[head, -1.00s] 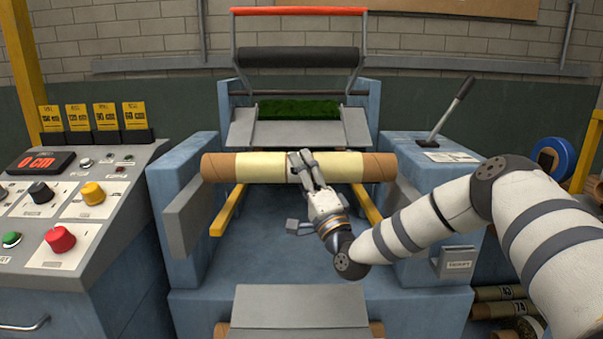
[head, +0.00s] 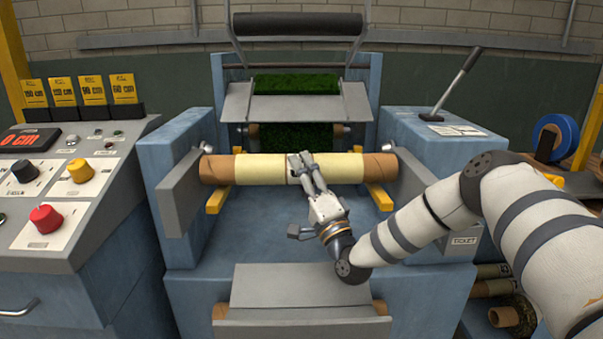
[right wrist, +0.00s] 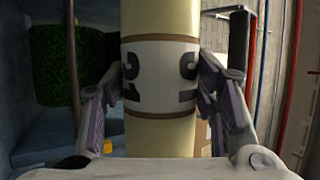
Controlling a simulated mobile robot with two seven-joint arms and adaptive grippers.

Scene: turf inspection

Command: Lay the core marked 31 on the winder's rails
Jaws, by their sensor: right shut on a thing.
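A cardboard core (head: 262,169) with brown ends and pale yellow bands lies level across the winder, at the yellow rails (head: 217,200) (head: 379,196). I cannot tell whether it touches them or is just above. My right gripper (head: 300,168) is shut on the core's middle. In the right wrist view the core (right wrist: 160,30) runs upright between my two fingers (right wrist: 160,85). Its white label (right wrist: 158,75) shows dark curved marks; the fingers cover its sides and I cannot read the number. My left gripper is not in view.
Grey side plates (head: 180,195) flank the core. Green turf (head: 290,85) hangs behind it. A control panel (head: 60,185) stands left, a lever (head: 455,85) right. More cores (head: 503,316) lie at lower right.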

